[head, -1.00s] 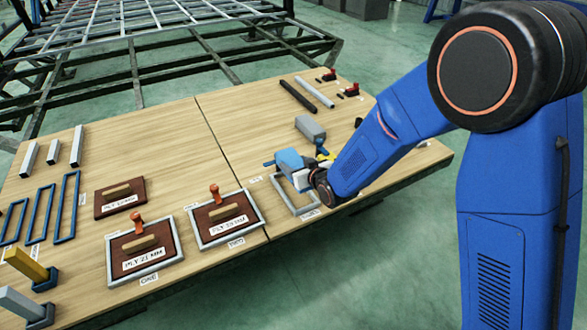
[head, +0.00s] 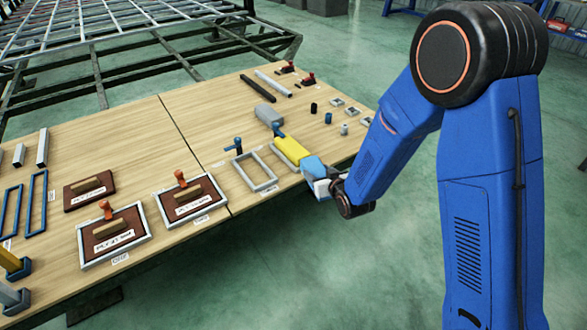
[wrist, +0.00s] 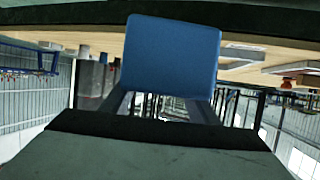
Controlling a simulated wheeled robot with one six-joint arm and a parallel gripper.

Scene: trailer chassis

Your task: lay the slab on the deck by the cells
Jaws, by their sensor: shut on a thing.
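My gripper (head: 332,184) is shut on a light blue slab (head: 314,168), at the near right edge of the wooden table in the head view. The slab (wrist: 170,52) fills the upper middle of the wrist view, apparently between the jaws. In the head view its lower part meets a pale block or jaw, and I cannot tell which. A yellow block (head: 291,149) lies close beyond the slab; I cannot tell whether they touch. I cannot tell for certain which surface is the deck or which pieces are the cells.
An empty grey frame (head: 262,186) lies left of the slab, with a blue clamp (head: 233,147) beside it. A grey block (head: 269,115) stands beyond the yellow one. Small square pieces (head: 337,102) lie to the right. Framed brown ply panels (head: 190,198) occupy the left.

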